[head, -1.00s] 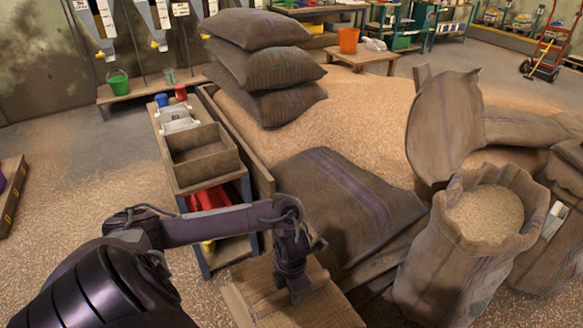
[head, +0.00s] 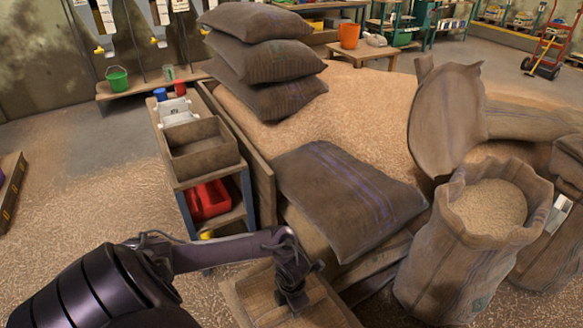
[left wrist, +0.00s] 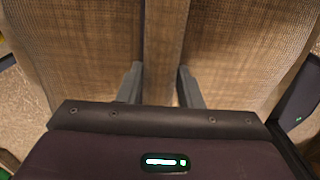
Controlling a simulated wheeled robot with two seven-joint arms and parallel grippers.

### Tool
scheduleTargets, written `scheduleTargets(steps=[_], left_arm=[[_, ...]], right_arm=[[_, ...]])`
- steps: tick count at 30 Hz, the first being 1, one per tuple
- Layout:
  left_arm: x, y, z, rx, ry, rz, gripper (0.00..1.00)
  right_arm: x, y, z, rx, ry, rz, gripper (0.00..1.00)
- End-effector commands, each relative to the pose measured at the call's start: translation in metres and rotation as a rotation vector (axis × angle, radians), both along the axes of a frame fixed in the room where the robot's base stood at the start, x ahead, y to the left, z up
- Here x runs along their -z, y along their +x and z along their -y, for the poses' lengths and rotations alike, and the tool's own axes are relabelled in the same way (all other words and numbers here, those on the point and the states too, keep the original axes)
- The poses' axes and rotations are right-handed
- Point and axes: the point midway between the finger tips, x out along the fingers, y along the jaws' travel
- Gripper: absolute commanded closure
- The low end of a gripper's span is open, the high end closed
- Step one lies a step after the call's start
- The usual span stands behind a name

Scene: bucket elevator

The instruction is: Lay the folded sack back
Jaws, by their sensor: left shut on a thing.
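The folded sack (head: 258,292) is brown woven burlap and lies at the bottom edge of the head view, partly hidden by my left gripper. My left gripper (head: 291,303) points down at it from above. In the left wrist view, my left gripper's two fingers (left wrist: 160,85) stand on either side of a raised burlap fold of the sack (left wrist: 163,45) and are shut on it. Burlap fills most of that view on both sides of the fold. Whether the sack is clear of what is under it I cannot tell. My right gripper is not in view.
A full sack with purple stripes (head: 345,195) lies just beyond, against the grain heap (head: 370,110). An open sack of grain (head: 465,250) stands at right. A wooden shelf stand with a box (head: 200,150) and a red bin (head: 208,200) is at left. Several sacks (head: 262,60) are stacked behind.

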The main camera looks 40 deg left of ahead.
Motion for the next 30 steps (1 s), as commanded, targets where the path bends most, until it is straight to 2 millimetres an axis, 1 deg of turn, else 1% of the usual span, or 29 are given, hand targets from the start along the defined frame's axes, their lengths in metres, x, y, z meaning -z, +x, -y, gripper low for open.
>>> scheduleTargets(steps=[8,9,13,20,24,26,29,30], left_arm=[[0.002,0.001,0.000,0.000,0.000,0.003,1.00],[0.002,0.000,0.000,0.000,0.000,0.001,0.62],[0.001,0.000,0.000,0.000,0.000,0.001,0.46],[0.001,0.000,0.000,0.000,0.000,0.001,0.46],[-0.002,0.000,0.000,0.000,0.000,0.001,0.46],[-0.010,0.001,0.000,0.001,0.000,0.003,0.46],[-0.029,0.002,-0.001,0.002,0.001,0.004,0.46],[-0.039,0.002,-0.001,0.003,0.002,0.005,0.46]], right_arm=[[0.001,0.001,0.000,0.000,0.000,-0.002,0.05],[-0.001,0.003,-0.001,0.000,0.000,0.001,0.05],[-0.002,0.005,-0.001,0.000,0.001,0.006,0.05],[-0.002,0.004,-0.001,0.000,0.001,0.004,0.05],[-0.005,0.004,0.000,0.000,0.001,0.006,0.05],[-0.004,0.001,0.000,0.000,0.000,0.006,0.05],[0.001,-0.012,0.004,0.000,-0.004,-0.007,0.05],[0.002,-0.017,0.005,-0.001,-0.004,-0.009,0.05]])
